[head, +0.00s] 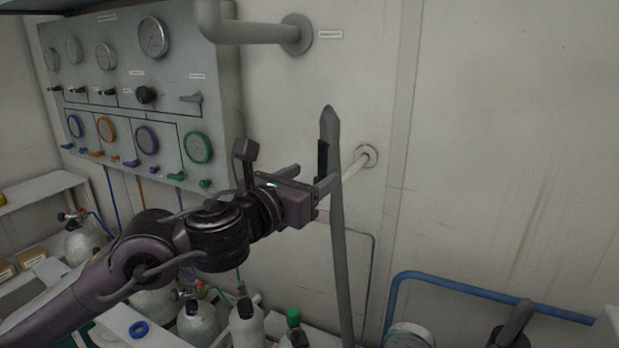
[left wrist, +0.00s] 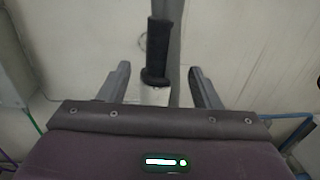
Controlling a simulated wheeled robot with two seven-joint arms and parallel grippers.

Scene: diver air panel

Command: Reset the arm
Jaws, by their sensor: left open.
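My left gripper (head: 310,178) is open in front of the wall. Its two fingers point toward a black grip (head: 322,160) by a long grey bar (head: 337,230) that stands nearly upright. In the left wrist view, the black grip (left wrist: 158,48) lies between the two spread fingers of the gripper (left wrist: 159,72), with a gap on each side. The grey bar (left wrist: 174,60) runs up behind it. A pale rod (head: 354,168) comes out of a round wall flange just behind the bar. My right gripper is not in view.
A grey gauge panel (head: 222,120) with coloured knobs hangs at the left. A thick grey pipe (head: 255,33) juts from the wall above. Gas cylinders (head: 246,325) stand below my arm. A blue pipe (head: 450,286) runs at lower right. The wall at right is bare.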

